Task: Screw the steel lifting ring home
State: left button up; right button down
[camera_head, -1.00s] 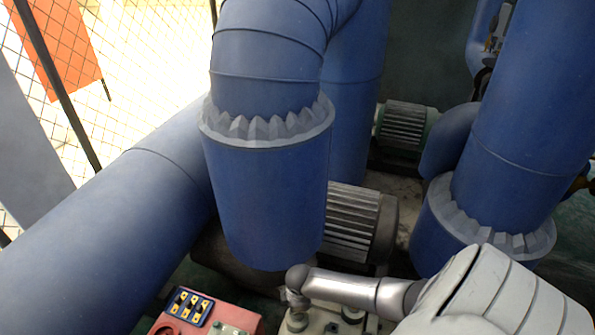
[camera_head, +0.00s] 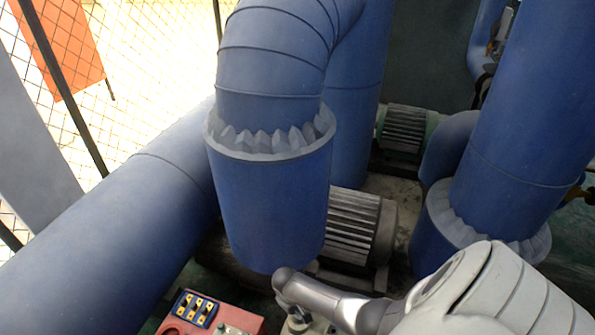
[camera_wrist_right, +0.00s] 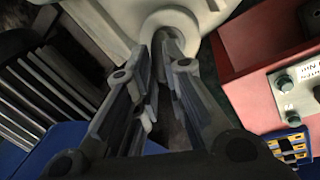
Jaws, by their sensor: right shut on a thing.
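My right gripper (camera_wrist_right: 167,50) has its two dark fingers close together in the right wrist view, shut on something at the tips. The fingers hide most of it; it is likely the steel lifting ring, but its shape does not show clearly. The fingertips are right at a round grey boss (camera_wrist_right: 172,19) on a pale housing (camera_wrist_right: 110,14). In the head view my right arm reaches in from the lower right, and the gripper (camera_head: 297,322) points down at the bottom edge, partly cut off. My left gripper is not in view.
A thick blue pipe (camera_head: 110,235) crosses the left.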

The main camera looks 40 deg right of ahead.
jog(key=m, duration=0.4)
jog(key=shift+w+d+r+g, duration=0.1)
jog(key=shift+w+r+g, duration=0.05)
jog(key=shift+r+g, duration=0.15)
jog(key=shift+f+m, duration=0.1)
jog(key=shift+m, duration=0.6)
jog(key=shift+s+f, duration=0.1)
jog(key=shift+s, duration=0.15)
jog(key=c, duration=1.6)
grip_release()
jog(key=shift+o, duration=0.5)
jog(key=shift+w+d+f, duration=0.1)
jog(key=shift+w+f, duration=0.05)
jog(key=shift+r, duration=0.4)
notch_tip(320, 180, up, 11)
jog(key=w+a, duration=0.1)
jog(key=a, duration=0.1)
